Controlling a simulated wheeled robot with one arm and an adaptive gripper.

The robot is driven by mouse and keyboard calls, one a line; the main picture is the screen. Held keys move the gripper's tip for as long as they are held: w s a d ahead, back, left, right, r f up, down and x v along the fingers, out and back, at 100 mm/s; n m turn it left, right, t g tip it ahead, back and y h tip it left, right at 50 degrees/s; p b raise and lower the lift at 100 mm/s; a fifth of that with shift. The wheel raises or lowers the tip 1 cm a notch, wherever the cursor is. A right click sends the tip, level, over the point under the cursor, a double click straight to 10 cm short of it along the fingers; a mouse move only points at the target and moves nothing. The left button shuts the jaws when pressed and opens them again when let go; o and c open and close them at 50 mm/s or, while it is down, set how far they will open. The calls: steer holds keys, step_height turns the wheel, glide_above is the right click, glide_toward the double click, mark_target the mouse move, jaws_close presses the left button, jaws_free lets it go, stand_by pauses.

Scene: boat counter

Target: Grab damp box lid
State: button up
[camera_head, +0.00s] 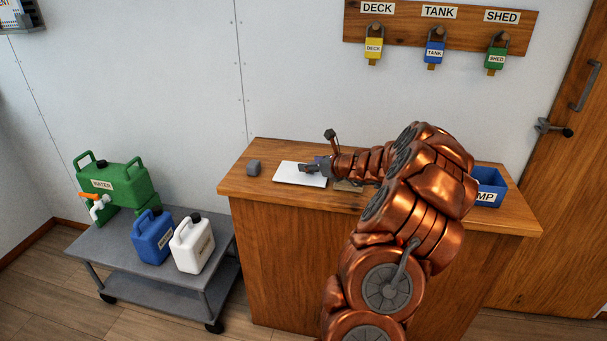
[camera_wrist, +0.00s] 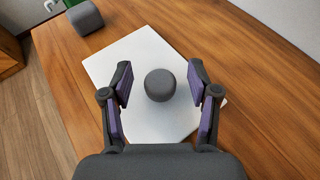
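A white flat square lid (camera_wrist: 145,50) with a round dark grey knob (camera_wrist: 160,85) lies on the wooden counter. It also shows in the head view (camera_head: 290,178), partly covered by my gripper (camera_head: 316,167). In the wrist view my gripper (camera_wrist: 160,68) is open, with one finger on each side of the knob and a gap on both sides. I cannot tell how far the fingertips are above the lid. The blue box (camera_head: 490,190), with its label partly hidden to read "MP", stands at the counter's right, largely behind my arm.
A small grey block (camera_head: 254,169) sits left of the lid, also in the wrist view (camera_wrist: 84,17). Padlocks hang from a wooden board (camera_head: 408,47) on the wall. A grey cart (camera_head: 120,263) with jugs stands left of the counter (camera_head: 265,190). A door (camera_head: 560,170) is at right.

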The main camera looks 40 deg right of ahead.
jaws_close()
steer(key=shift+r, duration=0.15)
stand_by(0.4)
